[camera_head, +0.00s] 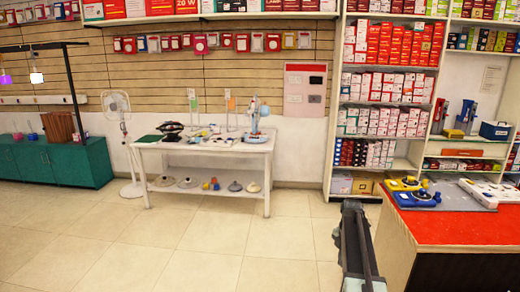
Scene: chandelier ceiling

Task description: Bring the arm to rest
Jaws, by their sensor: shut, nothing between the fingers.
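A dark grey part of my arm rises from the bottom edge, right of the middle, and ends at about the height of the red counter top. It stands to the left of the red-topped counter (470,230), with a strip of floor between them in the picture. No gripper fingers can be made out, and nothing is seen held.
A white table (200,146) with lamps and small items stands by the back wall, next to a white fan (117,104). A green cabinet (75,165) is at the left. Shelves (332,150) of boxes fill the right. The tiled floor (150,240) is clear.

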